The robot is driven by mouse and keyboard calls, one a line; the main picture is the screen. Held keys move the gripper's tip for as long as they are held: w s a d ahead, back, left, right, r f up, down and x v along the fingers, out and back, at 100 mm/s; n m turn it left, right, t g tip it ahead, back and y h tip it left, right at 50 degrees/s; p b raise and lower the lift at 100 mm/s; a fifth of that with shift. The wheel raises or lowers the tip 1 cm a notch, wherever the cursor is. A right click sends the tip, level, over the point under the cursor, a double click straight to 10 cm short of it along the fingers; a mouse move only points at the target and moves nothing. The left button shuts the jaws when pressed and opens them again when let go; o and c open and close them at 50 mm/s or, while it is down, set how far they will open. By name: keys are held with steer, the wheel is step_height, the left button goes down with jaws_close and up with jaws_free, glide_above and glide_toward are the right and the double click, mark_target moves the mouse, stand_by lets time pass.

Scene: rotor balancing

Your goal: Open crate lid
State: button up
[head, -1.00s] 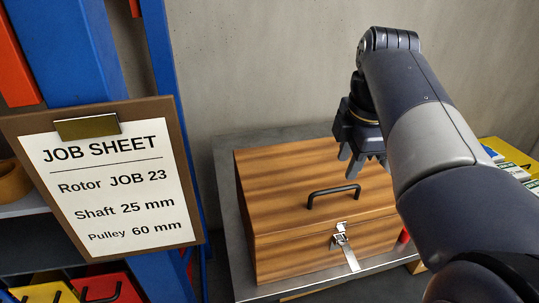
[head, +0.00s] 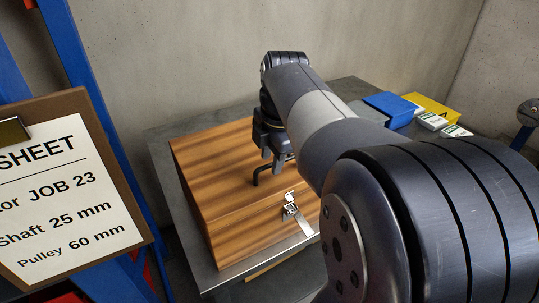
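The wooden crate (head: 215,165) sits on a grey metal table with its lid down. A black bar handle (head: 257,178) stands on the lid; its right part is hidden behind my gripper and arm. A metal latch (head: 291,209) is on the crate's front, and its strap hangs down and outward. My gripper (head: 274,164) points down over the lid at the handle. Its fingertips overlap the handle in the picture. I cannot tell whether they touch it or how far apart they are.
The grey table (head: 172,185) has a blue box (head: 388,106), a yellow case (head: 430,108) and small white-and-green boxes (head: 432,121) at the back right. A job sheet board (head: 65,200) and blue rack post (head: 85,110) stand at left. A concrete wall is behind.

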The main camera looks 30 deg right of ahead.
jaws_close()
stand_by(0.4)
